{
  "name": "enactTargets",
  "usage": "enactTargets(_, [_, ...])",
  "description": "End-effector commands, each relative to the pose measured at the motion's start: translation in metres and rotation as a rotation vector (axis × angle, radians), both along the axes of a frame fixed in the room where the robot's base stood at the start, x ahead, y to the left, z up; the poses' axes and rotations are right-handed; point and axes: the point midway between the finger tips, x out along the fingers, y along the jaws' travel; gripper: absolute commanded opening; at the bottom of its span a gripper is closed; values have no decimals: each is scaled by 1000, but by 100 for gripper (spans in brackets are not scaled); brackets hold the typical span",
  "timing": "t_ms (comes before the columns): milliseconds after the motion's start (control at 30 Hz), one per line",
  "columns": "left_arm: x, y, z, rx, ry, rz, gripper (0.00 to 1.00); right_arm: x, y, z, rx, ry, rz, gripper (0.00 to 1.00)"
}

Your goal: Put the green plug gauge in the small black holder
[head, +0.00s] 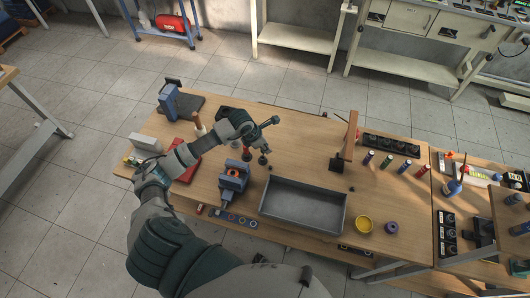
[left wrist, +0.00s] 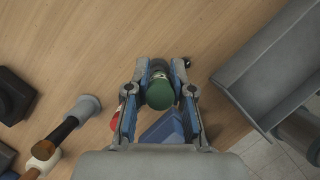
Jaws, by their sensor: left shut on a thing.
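The green plug gauge (left wrist: 160,94) is between the two fingers of my left gripper (left wrist: 159,84) in the left wrist view. Its round green end faces the camera, and a dark part shows beyond it. In the head view my left gripper (head: 260,138) is over the table, behind the blue vise; the gauge is too small to make out there. A black block (head: 228,112) stands partly hidden behind my left arm. It may be the small black holder, but I cannot tell. A black block (left wrist: 12,95) also shows at the left wrist view's left edge. My right gripper is not in view.
The blue vise (head: 234,177) stands just in front of the gripper, with a grey tray (head: 303,207) to its right. A long black rack (head: 390,145) and several coloured cylinders are further right. A yellow ring (head: 364,224) lies near the front edge.

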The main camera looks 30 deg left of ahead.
Motion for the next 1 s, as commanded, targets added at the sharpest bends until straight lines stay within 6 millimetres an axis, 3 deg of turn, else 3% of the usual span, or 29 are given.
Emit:
enactTargets(300, [0, -1, -38, -1, 2, -1, 0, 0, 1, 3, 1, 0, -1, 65])
enactTargets(567, [0, -1, -40, 2, 0, -1, 0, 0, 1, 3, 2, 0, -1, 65])
enactTargets(600, [0, -1, -40, 3, 1, -1, 32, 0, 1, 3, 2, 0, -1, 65])
enactTargets(667, [0, -1, -40, 1, 0, -2, 47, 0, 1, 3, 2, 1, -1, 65])
enactTargets(1000, [-1, 1, -37, 1, 0, -2, 47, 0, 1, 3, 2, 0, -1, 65])
